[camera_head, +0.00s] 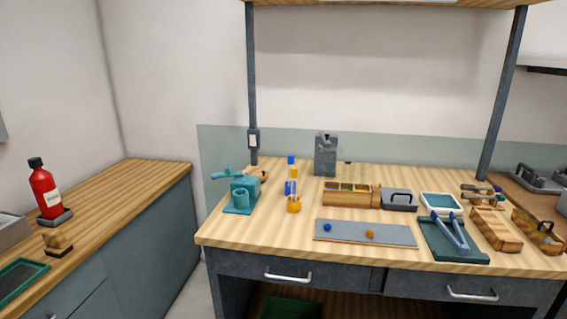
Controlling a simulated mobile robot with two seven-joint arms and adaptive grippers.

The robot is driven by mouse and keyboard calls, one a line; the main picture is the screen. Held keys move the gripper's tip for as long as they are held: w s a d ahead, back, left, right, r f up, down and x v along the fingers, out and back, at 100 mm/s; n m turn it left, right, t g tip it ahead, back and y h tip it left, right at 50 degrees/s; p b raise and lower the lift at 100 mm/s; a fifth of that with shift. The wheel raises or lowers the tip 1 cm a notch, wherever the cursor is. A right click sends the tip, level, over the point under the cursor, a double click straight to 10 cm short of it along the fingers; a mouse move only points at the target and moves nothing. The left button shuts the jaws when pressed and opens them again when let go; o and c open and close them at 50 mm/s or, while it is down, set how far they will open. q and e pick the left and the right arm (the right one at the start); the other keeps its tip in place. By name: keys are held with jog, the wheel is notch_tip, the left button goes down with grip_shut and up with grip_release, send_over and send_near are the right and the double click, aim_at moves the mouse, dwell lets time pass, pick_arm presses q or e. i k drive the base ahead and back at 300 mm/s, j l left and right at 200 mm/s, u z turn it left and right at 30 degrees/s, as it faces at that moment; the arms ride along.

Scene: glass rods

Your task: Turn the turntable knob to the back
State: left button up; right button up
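No turntable or knob can be told for certain at this size. A teal bench device (240,192) with a lever-like top stands at the left of the wooden workbench (222,238). Right of it is a small orange round piece (294,205) with blue and yellow parts around and above it. A flat grey board (345,236) lies near the front edge, with a small blue piece (327,227) and a small orange piece (370,234) on it. Neither of my grippers is in view.
A wooden compartment box (346,199), a grey handled block (398,200) and a dark grey container (326,155) stand behind the board. Blue tongs (449,231) lie on a teal tray (470,255). A red bottle (44,188) stands on the left counter. The front-left bench top is clear.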

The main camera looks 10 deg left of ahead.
aim_at(263, 174)
jog(key=i+j, duration=0.15)
jog(key=j, duration=0.25)
jog(key=i+j, duration=0.15)
jog(key=j, duration=0.25)
jog(key=i+j, duration=0.15)
jog(key=j, duration=0.25)
